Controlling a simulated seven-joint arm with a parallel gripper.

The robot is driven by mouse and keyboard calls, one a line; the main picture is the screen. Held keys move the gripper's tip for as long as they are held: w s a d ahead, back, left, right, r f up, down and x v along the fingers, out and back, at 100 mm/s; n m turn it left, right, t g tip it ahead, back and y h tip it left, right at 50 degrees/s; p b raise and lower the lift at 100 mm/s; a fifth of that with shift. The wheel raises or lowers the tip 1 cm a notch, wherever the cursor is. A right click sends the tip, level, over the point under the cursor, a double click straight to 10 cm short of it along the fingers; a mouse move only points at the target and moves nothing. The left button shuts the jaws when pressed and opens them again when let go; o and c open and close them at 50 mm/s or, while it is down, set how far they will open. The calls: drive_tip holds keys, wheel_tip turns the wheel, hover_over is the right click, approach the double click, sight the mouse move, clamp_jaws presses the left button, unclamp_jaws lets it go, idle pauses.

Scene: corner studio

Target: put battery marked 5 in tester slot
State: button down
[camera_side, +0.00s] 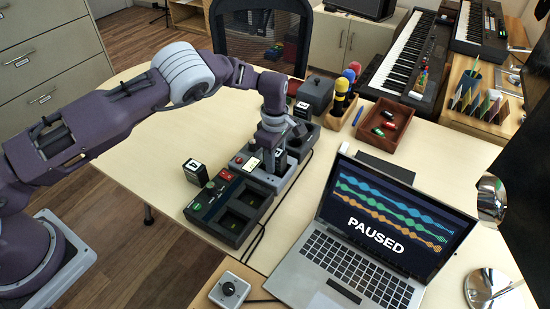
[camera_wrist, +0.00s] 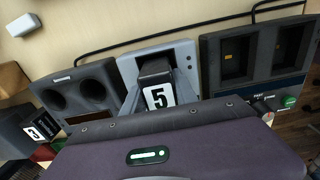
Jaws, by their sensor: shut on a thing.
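My gripper (camera_side: 271,158) points down over the light grey device (camera_side: 247,158) in the middle of a row on the table. It is shut on a dark battery with a white label marked 5 (camera_wrist: 158,95). In the wrist view the battery stands at the grey device (camera_wrist: 187,50), between the grey fingers. Its lower end is hidden, so I cannot tell how deep it sits in a slot. In the side view my fingers mostly hide this battery.
A dark device with two empty rectangular bays (camera_side: 237,205) stands nearer; one with two round holes (camera_wrist: 75,92) is on the other side. Another numbered battery (camera_side: 195,171) stands left of the dark device. The laptop (camera_side: 375,230) is at right. A wooden tray (camera_side: 386,124) lies behind.

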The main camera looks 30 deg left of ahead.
drive_tip(key=shift+f, duration=0.3)
drive_tip(key=shift+f, duration=0.15)
drive_tip(key=c, duration=1.3)
unclamp_jaws()
drive_tip(key=shift+s, duration=0.1)
drive_tip(key=shift+o, duration=0.2)
drive_tip(key=shift+f, duration=0.1)
drive_tip(key=shift+s, duration=0.1)
drive_tip(key=shift+r, duration=5.65)
drive_tip(key=shift+r, duration=0.1)
